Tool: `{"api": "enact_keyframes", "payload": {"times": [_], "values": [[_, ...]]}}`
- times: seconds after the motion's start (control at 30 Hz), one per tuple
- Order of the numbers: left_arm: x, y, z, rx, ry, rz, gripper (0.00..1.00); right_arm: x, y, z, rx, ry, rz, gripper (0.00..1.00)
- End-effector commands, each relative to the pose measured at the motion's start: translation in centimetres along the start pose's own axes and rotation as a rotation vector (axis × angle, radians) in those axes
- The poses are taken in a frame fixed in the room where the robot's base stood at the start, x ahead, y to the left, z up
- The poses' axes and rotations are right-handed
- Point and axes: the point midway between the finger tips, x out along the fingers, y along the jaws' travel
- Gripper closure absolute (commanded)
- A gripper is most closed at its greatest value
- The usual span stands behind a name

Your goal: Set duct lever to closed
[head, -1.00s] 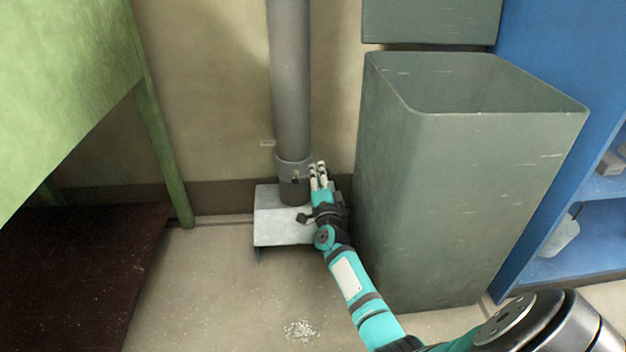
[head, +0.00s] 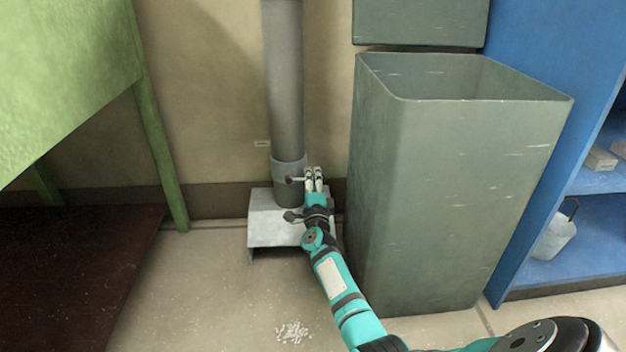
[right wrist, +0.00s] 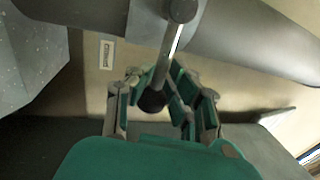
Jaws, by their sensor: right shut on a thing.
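The grey vertical duct (head: 285,95) runs down the wall into a pale metal hood (head: 270,222) near the floor. The duct lever (head: 296,179) sticks out of the collar low on the duct, toward the right. My right gripper (head: 314,178) is at its free end, just right of the duct. In the right wrist view the lever (right wrist: 164,62) is a metal rod with a dark round knob, and my right gripper (right wrist: 160,98) is shut around the knob end. The fingers partly hide it in the head view. My left gripper is not in view.
A tall grey-green open bin (head: 440,190) stands close to the right of my right forearm. A green table leg (head: 160,150) is at the left, and a blue shelf (head: 540,255) at the far right. White scraps (head: 292,331) lie on the open floor in front.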

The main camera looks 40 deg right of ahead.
Motion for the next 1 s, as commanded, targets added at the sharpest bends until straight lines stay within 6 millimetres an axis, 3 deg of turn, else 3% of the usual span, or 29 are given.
{"api": "enact_keyframes", "payload": {"times": [0.07, 0.1, 0.33, 0.67, 1.0], "values": [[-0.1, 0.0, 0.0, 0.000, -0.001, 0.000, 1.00, -0.3, 0.9, -0.4, -0.001, 0.006, 0.013, 1.00], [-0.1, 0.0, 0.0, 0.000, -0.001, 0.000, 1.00, -0.3, 0.9, -0.4, -0.001, 0.007, 0.013, 0.80], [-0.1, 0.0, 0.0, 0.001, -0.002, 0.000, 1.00, -0.3, 0.7, -0.3, -0.002, 0.004, 0.011, 0.50], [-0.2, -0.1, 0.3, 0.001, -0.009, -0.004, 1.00, -0.1, 0.1, -0.1, 0.000, 0.002, 0.006, 0.48], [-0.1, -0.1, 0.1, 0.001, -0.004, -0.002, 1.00, 1.0, -5.5, -0.1, 0.008, 0.007, 0.002, 0.48]]}}
